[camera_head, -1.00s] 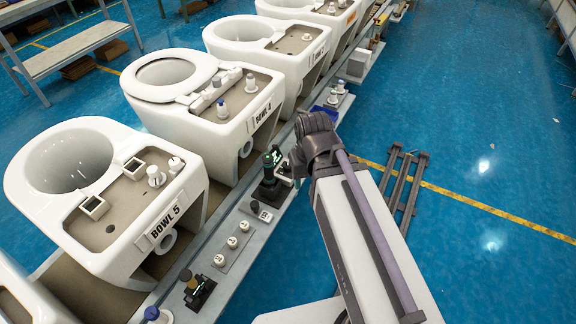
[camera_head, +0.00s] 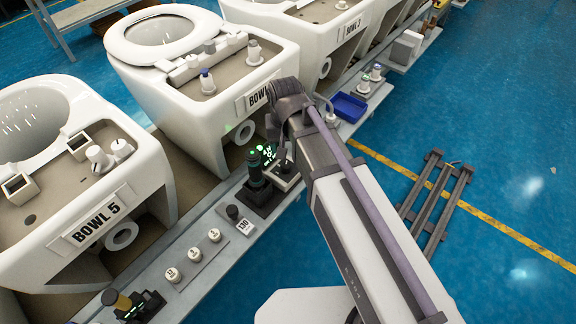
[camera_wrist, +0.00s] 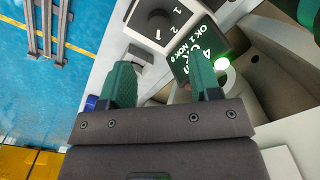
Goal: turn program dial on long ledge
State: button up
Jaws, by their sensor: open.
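The dial lies beyond the fingertips, roughly in line with the gap; I see no contact. In the head view my forearm and wrist hide the fingers.
A dark screen (camera_wrist: 196,50) with green-white text stands beside the dial box. A dark green-topped device (camera_head: 257,168) stands left of it on the ledge. A blue tray (camera_head: 348,107) lies further along. White bowls line the ledge's far side; floor at right is mostly open.

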aim_at(286, 164)
notch_tip(286, 164, down, 9)
jog(key=b, duration=0.7)
jog(key=shift+r, duration=0.2)
jog(key=c, duration=0.9)
